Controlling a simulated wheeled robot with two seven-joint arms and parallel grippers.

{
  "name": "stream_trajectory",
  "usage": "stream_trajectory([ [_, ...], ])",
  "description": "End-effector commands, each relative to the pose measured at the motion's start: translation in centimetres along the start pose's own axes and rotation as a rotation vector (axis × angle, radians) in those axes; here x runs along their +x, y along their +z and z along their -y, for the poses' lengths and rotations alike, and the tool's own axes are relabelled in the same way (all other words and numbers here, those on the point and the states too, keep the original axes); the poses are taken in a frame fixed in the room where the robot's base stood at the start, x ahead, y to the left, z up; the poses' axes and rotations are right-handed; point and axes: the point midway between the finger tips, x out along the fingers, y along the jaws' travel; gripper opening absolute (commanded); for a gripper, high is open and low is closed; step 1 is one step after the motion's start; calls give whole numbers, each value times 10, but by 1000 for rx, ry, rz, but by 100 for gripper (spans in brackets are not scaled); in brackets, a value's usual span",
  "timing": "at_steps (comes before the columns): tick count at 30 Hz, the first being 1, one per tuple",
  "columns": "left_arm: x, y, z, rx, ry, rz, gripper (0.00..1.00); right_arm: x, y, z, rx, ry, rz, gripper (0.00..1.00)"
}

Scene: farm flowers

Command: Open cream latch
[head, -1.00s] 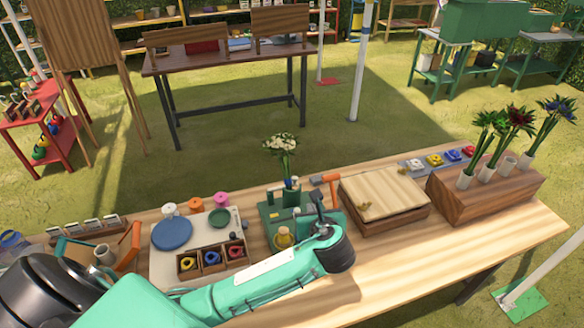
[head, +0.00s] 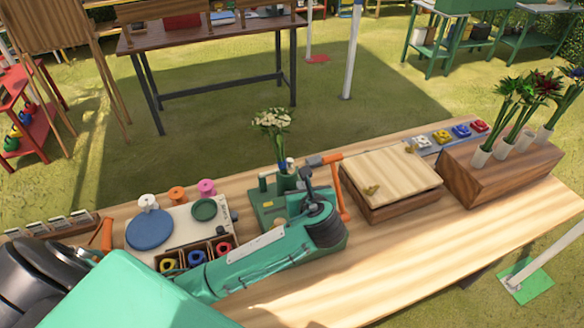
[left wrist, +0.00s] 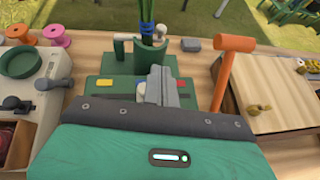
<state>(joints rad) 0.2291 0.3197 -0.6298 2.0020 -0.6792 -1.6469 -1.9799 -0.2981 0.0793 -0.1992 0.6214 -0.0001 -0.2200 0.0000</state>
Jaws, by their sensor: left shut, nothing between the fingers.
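A low wooden box (head: 385,205) with a pale cream lid (head: 388,175) stands right of centre in the head view. Small brass-coloured latch pieces (head: 371,190) show on its lid, and also in the left wrist view (left wrist: 259,110). I cannot tell which part is the cream latch. My left gripper (head: 308,180) is shut and empty, left of the box and over a green stand (head: 270,208). In the left wrist view its closed fingers (left wrist: 160,85) hide part of the stand, and a small pale thing shows beside them. My right gripper is not in view.
An orange-handled tool (left wrist: 230,60) stands between my gripper and the box. White flowers (head: 272,122) rise behind the gripper. A tray with a blue disc (head: 149,229) and spools lies left. A wooden flower block (head: 500,172) stands right. The front right tabletop is clear.

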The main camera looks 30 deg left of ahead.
Motion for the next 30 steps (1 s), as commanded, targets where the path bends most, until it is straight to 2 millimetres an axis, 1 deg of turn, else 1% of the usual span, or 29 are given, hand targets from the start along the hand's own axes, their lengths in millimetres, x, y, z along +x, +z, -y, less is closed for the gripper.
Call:
stream_trajectory([
  [6, 2, 1, 0, 0, 1, 0, 0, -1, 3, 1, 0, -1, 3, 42],
  [8, 5, 1, 0, 1, 2, 0, 0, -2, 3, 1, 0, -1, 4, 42],
  [11, 17, 1, 0, 1, 2, 0, 0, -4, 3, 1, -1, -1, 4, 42],
  [14, 36, 2, -1, 3, 5, 0, 0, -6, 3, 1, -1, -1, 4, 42],
  [21, 88, 2, 0, 1, 4, 0, 0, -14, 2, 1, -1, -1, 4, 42],
  [24, 106, 4, -1, 1, 3, 0, 0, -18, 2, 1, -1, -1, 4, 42],
  [27, 121, 9, 0, 1, 2, 0, 0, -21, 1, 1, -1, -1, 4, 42],
  [30, 130, 10, 0, 1, 0, -1, 0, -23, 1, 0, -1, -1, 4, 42],
])
